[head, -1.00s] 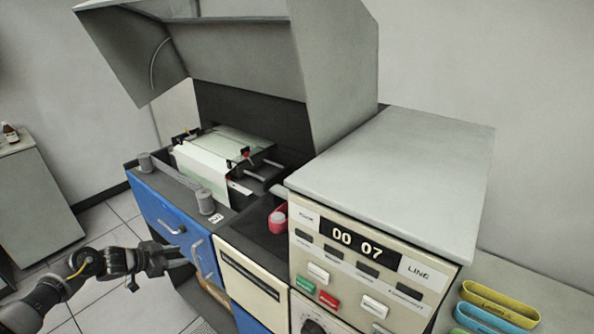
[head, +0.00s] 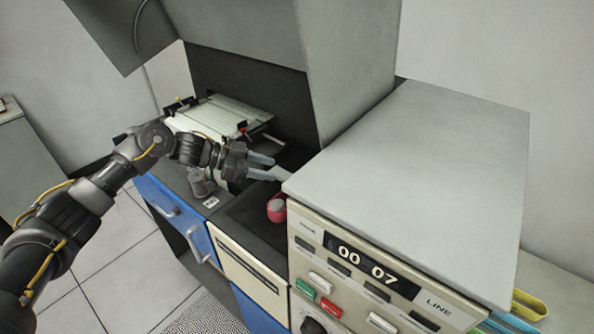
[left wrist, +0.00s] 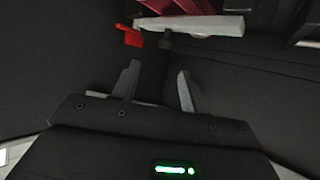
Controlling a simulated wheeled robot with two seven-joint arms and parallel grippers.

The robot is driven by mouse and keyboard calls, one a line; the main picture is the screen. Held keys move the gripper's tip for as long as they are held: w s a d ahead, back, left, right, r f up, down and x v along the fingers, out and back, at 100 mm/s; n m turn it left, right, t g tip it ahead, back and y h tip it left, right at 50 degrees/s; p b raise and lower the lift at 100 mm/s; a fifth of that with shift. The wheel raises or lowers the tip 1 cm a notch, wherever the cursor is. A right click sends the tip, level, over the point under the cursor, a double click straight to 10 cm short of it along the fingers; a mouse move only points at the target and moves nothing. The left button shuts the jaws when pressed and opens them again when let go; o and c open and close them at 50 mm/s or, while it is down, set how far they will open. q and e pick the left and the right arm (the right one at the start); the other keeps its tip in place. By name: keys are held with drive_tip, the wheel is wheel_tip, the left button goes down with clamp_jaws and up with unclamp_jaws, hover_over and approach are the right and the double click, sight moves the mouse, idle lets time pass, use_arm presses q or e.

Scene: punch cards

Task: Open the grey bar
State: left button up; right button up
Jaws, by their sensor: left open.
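The grey bar runs along the front of the printer between two round posts. In the head view my left arm covers most of it, and only its near round end (head: 201,184) shows under the wrist. My left gripper (head: 268,166) is open and empty, with its fingers pointing right, over the dark recess beyond that end. In the left wrist view the open fingers (left wrist: 157,86) have nothing between them. A pale rod (left wrist: 190,25) and a red tab (left wrist: 132,37) lie ahead of them. My right gripper is not in view.
Lined paper (head: 235,118) lies on the printer under the raised grey hood (head: 250,45). A pink-red object (head: 277,209) sits near the control panel (head: 375,275). The large grey cabinet top (head: 420,170) is bare. Blue drawers (head: 180,215) are below.

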use_arm(q)
drive_tip(key=p+x, duration=0.1)
drive_tip(key=x, duration=0.2)
drive_tip(key=p+x, duration=0.1)
drive_tip(key=x, duration=0.2)
drive_tip(key=w+p+x, duration=0.1)
drive_tip(key=x, duration=0.2)
drive_tip(key=shift+a+f, duration=0.15)
drive_tip(key=shift+a, duration=0.05)
drive_tip(key=shift+s+d, duration=0.15)
drive_tip(key=shift+d, duration=0.2)
drive_tip(key=shift+f, duration=0.25)
drive_tip(key=shift+r, duration=0.1)
drive_tip(key=c, duration=0.4)
clamp_jaws()
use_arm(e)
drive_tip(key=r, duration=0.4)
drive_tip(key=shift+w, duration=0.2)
